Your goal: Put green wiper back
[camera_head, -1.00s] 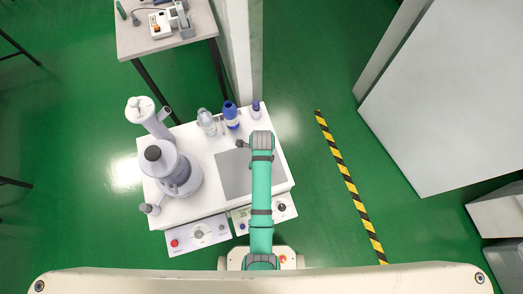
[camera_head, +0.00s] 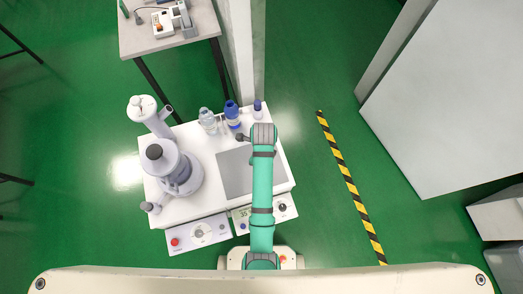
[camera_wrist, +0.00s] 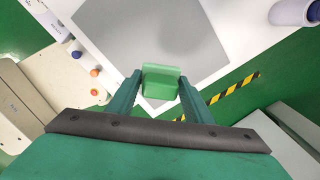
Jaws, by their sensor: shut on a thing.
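The green wiper (camera_wrist: 161,82) shows in the wrist view as a small green block with a raised upper edge. It sits between the two green fingers of my gripper (camera_wrist: 162,88), which is shut on it. The wiper appears over the lower edge of the grey mat (camera_wrist: 150,35) on the white bench top. In the head view my green arm reaches over the right side of the bench and hides my gripper and the wiper. The mat (camera_head: 237,175) shows to the left of the arm.
A large grey-white apparatus (camera_head: 175,172) stands on the bench's left. A clear bottle (camera_head: 207,120), a blue bottle (camera_head: 232,115) and a blue-capped bottle (camera_head: 258,110) stand along the back. Control panels (camera_head: 200,233) line the front. Open green floor lies right, with a striped line (camera_head: 348,185).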

